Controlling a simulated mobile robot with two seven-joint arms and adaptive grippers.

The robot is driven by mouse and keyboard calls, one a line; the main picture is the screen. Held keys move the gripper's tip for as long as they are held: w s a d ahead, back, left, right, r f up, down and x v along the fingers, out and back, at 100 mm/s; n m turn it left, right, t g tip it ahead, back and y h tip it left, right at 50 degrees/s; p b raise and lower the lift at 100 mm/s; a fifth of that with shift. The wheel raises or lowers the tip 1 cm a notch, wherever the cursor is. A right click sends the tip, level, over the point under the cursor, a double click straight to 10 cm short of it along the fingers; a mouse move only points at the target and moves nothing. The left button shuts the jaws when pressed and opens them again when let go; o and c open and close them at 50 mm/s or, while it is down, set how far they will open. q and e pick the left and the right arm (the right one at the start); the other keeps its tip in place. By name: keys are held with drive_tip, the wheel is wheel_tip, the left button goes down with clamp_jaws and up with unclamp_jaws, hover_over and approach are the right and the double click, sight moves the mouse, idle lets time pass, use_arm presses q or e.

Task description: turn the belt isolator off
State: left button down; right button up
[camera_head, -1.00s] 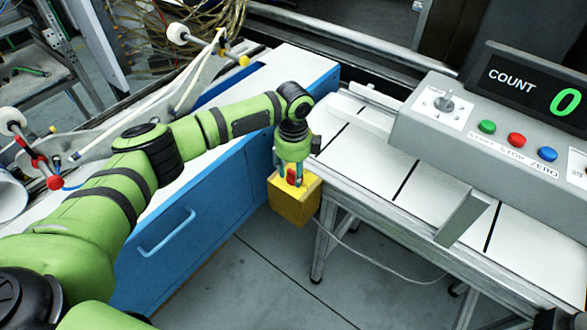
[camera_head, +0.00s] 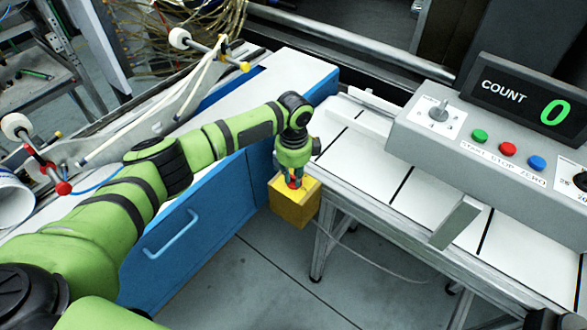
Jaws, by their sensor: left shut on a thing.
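The belt isolator is a yellow box (camera_head: 293,206) at the near left end of the conveyor frame, with a red handle (camera_head: 295,184) on its top. My left gripper (camera_head: 295,182) points down from above and is shut on the red handle. The fingers hide most of the handle, so its exact angle cannot be told. My right gripper is not in view.
A grey control panel (camera_head: 420,145) with a selector knob, coloured buttons and a counter display (camera_head: 530,105) reading 0 stands on the right. The white conveyor top (camera_head: 370,165) lies before it. A blue cabinet (camera_head: 190,215) stands left of the isolator.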

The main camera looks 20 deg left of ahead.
use_arm(q)
drive_tip(key=n+p, duration=0.1)
drive_tip(key=n, duration=0.1)
drive_tip(key=n+p, duration=0.1)
drive_tip(key=p, duration=0.1)
drive_tip(key=shift+d+r+n, duration=0.15)
drive_tip(key=shift+n, duration=0.25)
drive_tip(key=n+p, duration=0.2)
drive_tip(key=n, duration=0.1)
drive_tip(key=shift+n, duration=0.3)
drive_tip(key=n+p, duration=0.2)
drive_tip(key=n, duration=0.1)
drive_tip(key=shift+d+n, duration=0.1)
drive_tip(key=shift+n, duration=0.2)
drive_tip(key=shift+w+n+p, duration=0.2)
drive_tip(key=shift+n+p, duration=0.6)
drive_tip(key=shift+n, duration=1.1)
drive_tip(key=c, duration=1.1)
unclamp_jaws()
drive_tip(key=shift+c, duration=0.2)
